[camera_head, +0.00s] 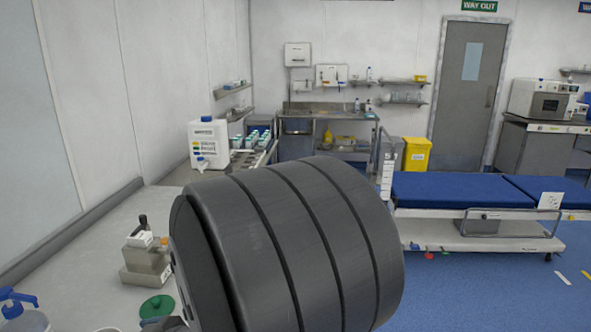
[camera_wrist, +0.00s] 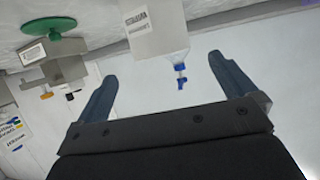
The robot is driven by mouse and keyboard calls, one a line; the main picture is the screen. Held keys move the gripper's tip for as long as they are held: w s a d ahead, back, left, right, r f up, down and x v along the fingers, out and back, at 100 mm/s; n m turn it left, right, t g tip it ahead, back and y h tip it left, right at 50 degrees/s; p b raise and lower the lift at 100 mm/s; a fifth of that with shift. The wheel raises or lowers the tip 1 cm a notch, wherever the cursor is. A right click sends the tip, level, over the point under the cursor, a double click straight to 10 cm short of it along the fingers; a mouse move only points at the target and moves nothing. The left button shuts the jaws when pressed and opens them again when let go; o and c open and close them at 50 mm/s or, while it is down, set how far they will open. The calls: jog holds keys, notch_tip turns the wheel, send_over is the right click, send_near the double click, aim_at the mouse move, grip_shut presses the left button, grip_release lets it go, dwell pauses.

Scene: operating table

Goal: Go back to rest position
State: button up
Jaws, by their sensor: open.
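In the wrist view my gripper (camera_wrist: 162,68) has its two blue-grey fingers spread wide, with nothing held between them. A white container (camera_wrist: 150,28) with a blue tap (camera_wrist: 181,75) shows beyond the gap between the fingers; I cannot tell how far off it is. In the head view a large dark grey ribbed link of my own arm fills the lower middle. My gripper does not show there.
A grey metal device (camera_head: 148,260) and a green disc (camera_head: 157,306) are on the left bench (camera_head: 85,275), near my arm link. A white jug (camera_head: 208,143) stands farther back. A blue-topped bed (camera_head: 455,190) is at right, with open blue floor before it.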

jog(key=w+v, duration=0.1)
jog(key=v, duration=0.7)
jog(key=x, duration=1.1)
jog(key=s+x, duration=0.1)
jog(key=x, duration=0.4)
jog(key=shift+a+f, duration=0.15)
jog(key=shift+a, duration=0.2)
jog(key=shift+x, duration=0.9)
jog(key=shift+r, duration=0.3)
